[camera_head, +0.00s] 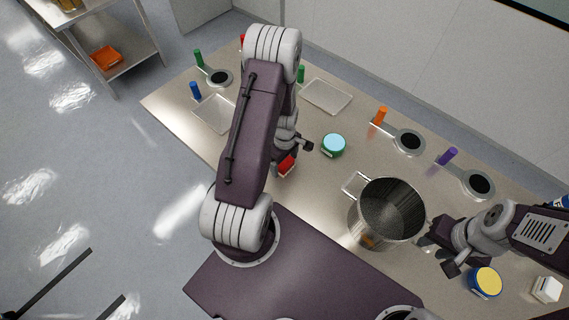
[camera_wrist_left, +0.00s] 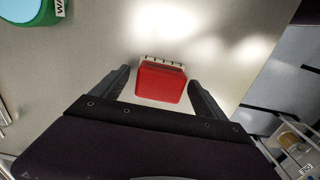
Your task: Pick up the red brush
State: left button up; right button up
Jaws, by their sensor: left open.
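The red brush (camera_head: 287,165) lies on the table just beside my left gripper (camera_head: 296,155), partly hidden by my arm. In the left wrist view the red brush (camera_wrist_left: 160,82) shows a red block with a pale edge and dark bristle marks along its far side. It sits between the two spread fingers of my left gripper (camera_wrist_left: 160,78), with a gap visible on each side. The left gripper is open and not closed on it. My right gripper (camera_head: 444,252) is at the right, beside the metal pot, with its fingers apart and nothing visible between them.
A teal-lidded jar (camera_head: 333,145) stands right of the brush. A large metal pot (camera_head: 388,212) stands further right, near a yellow-lidded jar (camera_head: 485,281). Flat trays (camera_head: 326,96) and several grey holders with coloured handles line the back. Bare table (camera_head: 310,200) lies between brush and pot.

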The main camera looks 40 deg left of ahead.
aim_at(285, 161)
pick_arm(q)
jog(key=c, duration=1.5)
jog(key=shift+o, duration=0.2)
jog(key=shift+r, duration=0.15)
jog(key=shift+w+r, duration=0.1)
jog(key=shift+r, duration=0.25)
notch_tip(285, 161, up, 3)
jog(key=shift+f+b, duration=0.2)
jog(key=shift+b, duration=0.3)
jog(key=d+r+b, duration=0.2)
jog(key=d+r, duration=0.5)
jog(key=d, duration=0.4)
jog(key=shift+d+r, duration=0.25)
jog(key=shift+d, duration=0.1)
